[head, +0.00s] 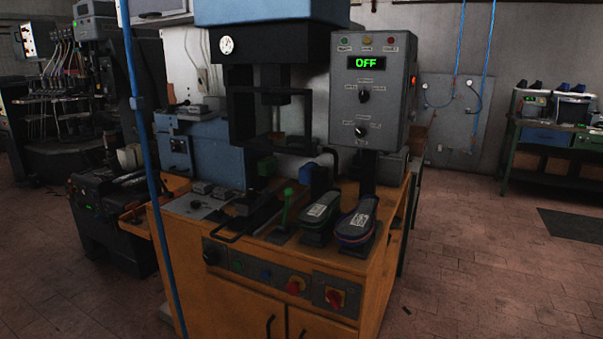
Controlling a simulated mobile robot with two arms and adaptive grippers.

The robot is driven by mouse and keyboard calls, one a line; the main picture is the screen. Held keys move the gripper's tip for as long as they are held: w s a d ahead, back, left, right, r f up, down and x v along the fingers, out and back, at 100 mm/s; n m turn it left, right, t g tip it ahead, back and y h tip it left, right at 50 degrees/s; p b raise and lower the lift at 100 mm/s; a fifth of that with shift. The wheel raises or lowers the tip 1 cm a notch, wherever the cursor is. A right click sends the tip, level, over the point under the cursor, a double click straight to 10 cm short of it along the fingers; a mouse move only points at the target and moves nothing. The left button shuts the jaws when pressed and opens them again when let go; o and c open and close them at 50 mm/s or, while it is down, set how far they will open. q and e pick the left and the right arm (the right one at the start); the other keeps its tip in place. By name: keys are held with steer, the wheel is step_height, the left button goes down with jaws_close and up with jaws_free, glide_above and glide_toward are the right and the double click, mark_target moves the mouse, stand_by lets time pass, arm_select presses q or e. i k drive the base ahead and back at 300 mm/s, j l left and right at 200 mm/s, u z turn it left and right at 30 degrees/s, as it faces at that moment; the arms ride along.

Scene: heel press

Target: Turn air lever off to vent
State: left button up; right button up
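The heel press (275,60) stands on an orange wooden cabinet (225,300) in the middle of the head view. A lever with a green knob (288,193) stands upright on the cabinet top, left of two shoe-shaped pieces; I cannot tell for certain that it is the air lever. A grey control box (371,85) at the right of the press shows OFF in green on its display (366,62). A round white gauge (226,45) sits on the press's upper left. Neither of my grippers is in view.
Two shoe-shaped pieces (319,211) (357,222) sit on the cabinet top. Its front panel carries a red knob (296,286) and a red switch (334,298). A blue hose (146,150) hangs at the left front. Open tiled floor (480,270) lies at the right.

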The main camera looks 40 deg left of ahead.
mark_target(156, 173)
steer(key=u, duration=2.15)
steer(key=i+z, duration=0.25)
steer(key=i, duration=0.2)
steer(key=i+j+z, duration=0.25)
steer(key=i, duration=0.2)
steer(key=i+j+z, duration=0.2)
steer(key=i, duration=0.3)
steer(key=i+j+z, duration=0.25)
steer(key=i, duration=0.15)
